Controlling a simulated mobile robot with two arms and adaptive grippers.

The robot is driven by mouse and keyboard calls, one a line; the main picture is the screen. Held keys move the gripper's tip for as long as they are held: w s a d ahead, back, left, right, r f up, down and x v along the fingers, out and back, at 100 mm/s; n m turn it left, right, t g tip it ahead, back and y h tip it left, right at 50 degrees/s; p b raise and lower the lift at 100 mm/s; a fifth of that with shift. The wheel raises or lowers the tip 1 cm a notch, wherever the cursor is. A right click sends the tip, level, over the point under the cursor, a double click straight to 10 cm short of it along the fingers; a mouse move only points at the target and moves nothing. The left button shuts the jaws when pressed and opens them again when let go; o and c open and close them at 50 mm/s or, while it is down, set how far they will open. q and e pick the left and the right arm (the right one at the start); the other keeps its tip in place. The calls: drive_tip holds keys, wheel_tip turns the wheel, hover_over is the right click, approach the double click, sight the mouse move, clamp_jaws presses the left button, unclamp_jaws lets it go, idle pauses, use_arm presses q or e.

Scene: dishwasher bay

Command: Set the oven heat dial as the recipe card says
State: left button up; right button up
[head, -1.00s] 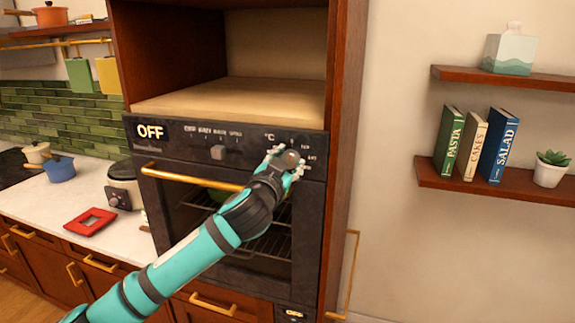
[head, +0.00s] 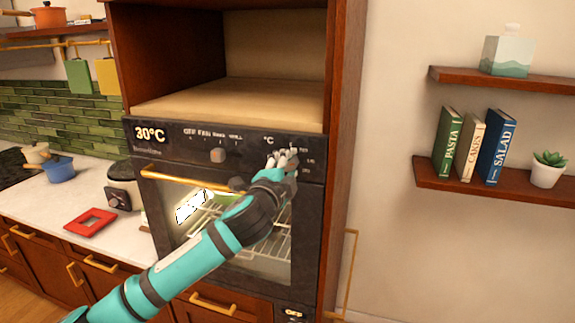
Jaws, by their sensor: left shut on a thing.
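The black oven (head: 172,150) is built into a wooden cabinet. Its display (head: 150,134) reads 30°C, and its inside is lit. The heat dial, under the °C mark at the panel's right, is hidden by my left gripper (head: 282,160). That gripper is shut on the heat dial. A mode knob (head: 218,155) sits at the panel's middle, below small printed labels. A gold handle (head: 190,179) runs across the closed door. No recipe card can be made out. My right gripper is not in view.
An open wooden niche (head: 230,104) is above the oven. Shelves (head: 495,185) with books and a plant hang at the right.

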use_arm(q)
drive_tip(key=m, duration=0.4)
drive_tip(key=shift+f+m, duration=0.1)
drive_tip(key=shift+m, duration=0.2)
drive_tip(key=m, duration=0.4)
drive_tip(key=shift+f+m, duration=0.1)
drive_tip(key=shift+m, duration=0.2)
drive_tip(key=m, duration=0.4)
drive_tip(key=shift+m, duration=0.3)
drive_tip(key=shift+a+f+m, duration=0.1)
drive_tip(key=shift+f+m, duration=0.05)
drive_tip(key=shift+m, duration=2.15)
drive_tip(key=o, duration=1.1)
drive_tip(key=shift+w, duration=0.1)
drive_tip(key=v, duration=1.2)
